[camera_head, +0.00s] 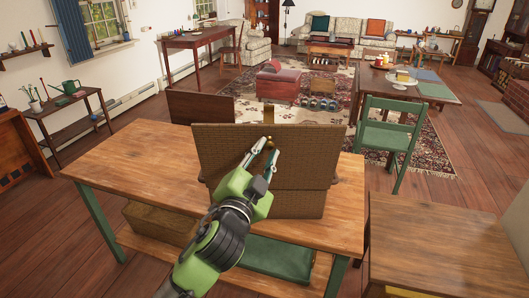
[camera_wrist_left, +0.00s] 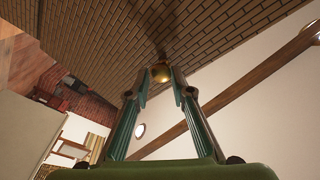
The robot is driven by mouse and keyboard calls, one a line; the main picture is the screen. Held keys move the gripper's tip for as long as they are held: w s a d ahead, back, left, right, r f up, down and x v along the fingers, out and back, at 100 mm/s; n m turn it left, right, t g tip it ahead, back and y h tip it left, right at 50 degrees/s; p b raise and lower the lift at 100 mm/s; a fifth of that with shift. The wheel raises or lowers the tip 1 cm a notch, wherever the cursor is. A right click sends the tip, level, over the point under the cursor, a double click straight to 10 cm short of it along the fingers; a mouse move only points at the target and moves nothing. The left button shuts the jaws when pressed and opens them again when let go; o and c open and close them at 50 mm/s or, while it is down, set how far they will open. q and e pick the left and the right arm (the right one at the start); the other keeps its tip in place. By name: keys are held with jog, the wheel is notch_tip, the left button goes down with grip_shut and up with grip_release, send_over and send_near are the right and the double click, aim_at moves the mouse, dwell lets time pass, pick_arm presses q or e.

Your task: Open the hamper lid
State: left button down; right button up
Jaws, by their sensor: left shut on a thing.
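The brown wicker hamper (camera_head: 300,203) stands on a wooden table. Its wide wicker lid panel (camera_head: 310,150) faces me, tilted up above the body; its exact angle is hard to tell. A small brass knob (camera_head: 269,143) sits on the panel. My left gripper (camera_head: 262,150) reaches up from below and is shut on the knob. In the left wrist view, the knob (camera_wrist_left: 161,73) is between the fingertips against the wicker (camera_wrist_left: 100,35). My arm hides part of the hamper's front left. My right gripper is not in view.
The wooden table (camera_head: 120,165) has clear top on the left. A lower shelf holds a wicker box (camera_head: 155,218) and a green item (camera_head: 275,255). Another wooden table (camera_head: 440,245) stands at right, and a green chair (camera_head: 390,135) stands behind.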

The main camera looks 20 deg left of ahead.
pick_arm(q)
jog(key=c, duration=1.9)
grip_release()
jog(key=shift+w+f, duration=0.1)
jog(key=shift+f, duration=0.65)
jog(key=shift+o, duration=0.6)
jog(key=shift+w, duration=0.25)
jog(key=shift+r, duration=0.1)
jog(key=shift+r, duration=0.1)
jog(key=s, duration=1.2)
jog(key=shift+a+f, duration=0.2)
jog(key=shift+f, duration=0.2)
jog(key=shift+f, duration=0.1)
